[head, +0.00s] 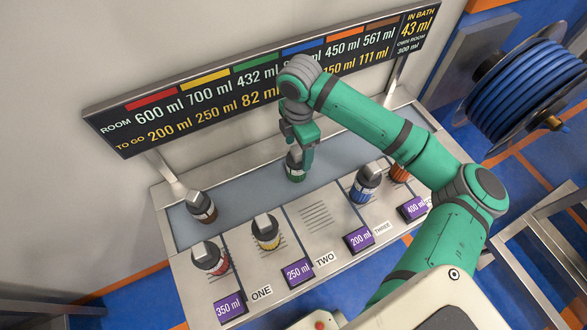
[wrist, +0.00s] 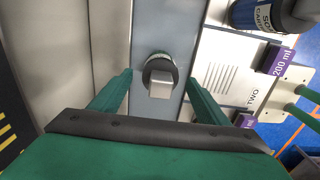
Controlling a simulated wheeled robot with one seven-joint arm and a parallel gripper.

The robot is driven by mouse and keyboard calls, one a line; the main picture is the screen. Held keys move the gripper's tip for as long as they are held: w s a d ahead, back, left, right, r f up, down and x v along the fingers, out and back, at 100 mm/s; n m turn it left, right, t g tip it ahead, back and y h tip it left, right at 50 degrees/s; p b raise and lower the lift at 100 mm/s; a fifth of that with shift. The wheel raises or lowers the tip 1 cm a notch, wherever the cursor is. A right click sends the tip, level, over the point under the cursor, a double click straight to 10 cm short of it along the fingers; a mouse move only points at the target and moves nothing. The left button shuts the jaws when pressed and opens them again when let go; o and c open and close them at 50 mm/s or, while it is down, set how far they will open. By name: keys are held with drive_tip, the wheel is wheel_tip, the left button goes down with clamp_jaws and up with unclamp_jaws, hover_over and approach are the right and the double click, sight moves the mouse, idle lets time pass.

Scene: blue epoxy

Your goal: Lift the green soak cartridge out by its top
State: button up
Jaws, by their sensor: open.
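The green-banded soak cartridge (head: 295,170) stands in the long grey-blue bath (head: 245,191) at the back of the bench. In the wrist view the same cartridge (wrist: 158,74) shows from above, with a dark round cap and a pale square top. My gripper (head: 301,153) is above and around its top in the head view. In the wrist view my gripper (wrist: 160,88) has its green fingers apart, one on each side of the cartridge, with gaps between. Contact with the top is not visible. The lower part of the cartridge is partly hidden.
A brown-banded cartridge (head: 201,207) stands at the bath's left end. Red (head: 210,258), yellow (head: 266,232), blue (head: 365,184) and orange (head: 399,172) ones stand along the front. A volume board (head: 250,75) rises behind. A hose reel (head: 525,88) is at right.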

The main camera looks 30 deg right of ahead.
sight(297, 164)
wheel_tip(297, 164, down, 2)
drive_tip(key=shift+f, duration=0.1)
drive_tip(key=shift+s+a+f, duration=0.1)
drive_tip(key=shift+f, duration=1.35)
drive_tip(key=shift+s+a+f, duration=0.1)
drive_tip(key=shift+f, duration=1.3)
drive_tip(key=shift+w, duration=0.1)
drive_tip(key=shift+c, duration=0.2)
drive_tip(key=shift+w, duration=0.2)
drive_tip(key=c, duration=1.3)
drive_tip(key=shift+o, duration=0.2)
